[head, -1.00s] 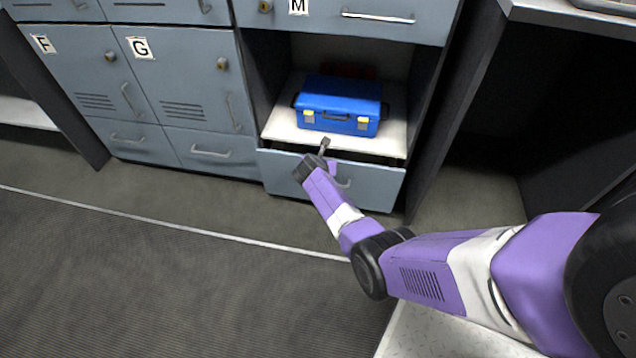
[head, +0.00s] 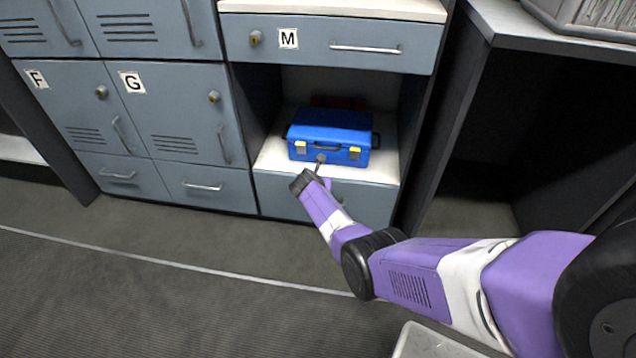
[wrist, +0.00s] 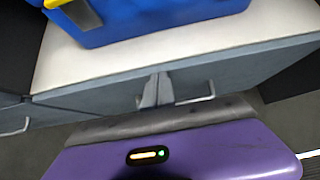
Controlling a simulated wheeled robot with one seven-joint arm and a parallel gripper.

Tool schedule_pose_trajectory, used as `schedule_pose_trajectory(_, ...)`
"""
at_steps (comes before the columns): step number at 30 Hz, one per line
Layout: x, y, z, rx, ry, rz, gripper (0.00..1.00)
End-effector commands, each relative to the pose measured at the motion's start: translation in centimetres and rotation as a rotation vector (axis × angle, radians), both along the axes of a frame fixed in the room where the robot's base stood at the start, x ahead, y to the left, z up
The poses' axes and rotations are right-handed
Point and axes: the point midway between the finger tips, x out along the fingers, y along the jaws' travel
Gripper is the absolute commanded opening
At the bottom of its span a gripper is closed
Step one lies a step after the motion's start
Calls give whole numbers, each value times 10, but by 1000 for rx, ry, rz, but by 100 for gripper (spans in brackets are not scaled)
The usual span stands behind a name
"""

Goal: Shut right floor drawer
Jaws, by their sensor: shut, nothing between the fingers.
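The right floor drawer (head: 370,198) is the blue-grey front at the bottom of the open bay, under the white shelf. It looks flush with the shelf edge, with no dark gap above it. In the wrist view the drawer front (wrist: 100,99) spans the middle, with its handle (wrist: 196,99) just right of my fingers. My gripper (head: 320,160) is shut and empty, at the drawer's upper left part. In the wrist view my fingers (wrist: 154,88) lie against or very near the front; contact is unclear. My forearm hides part of the drawer in the head view.
A blue case (head: 330,135) with yellow latches sits on the white shelf (head: 272,154) above the drawer. Lockers F and G (head: 175,115) stand left, with a closed floor drawer (head: 205,188) below. Drawer M (head: 370,48) is above. Open floor lies in front.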

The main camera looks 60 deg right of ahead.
Motion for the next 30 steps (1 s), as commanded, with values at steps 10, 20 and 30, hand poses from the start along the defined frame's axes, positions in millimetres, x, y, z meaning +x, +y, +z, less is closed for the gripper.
schedule_pose_trajectory(10,-2,36,9,-2,-2,3,0)
schedule_pose_trajectory(20,-17,76,49,-1,-2,3,0)
schedule_pose_trajectory(30,-27,101,69,-1,-1,1,0)
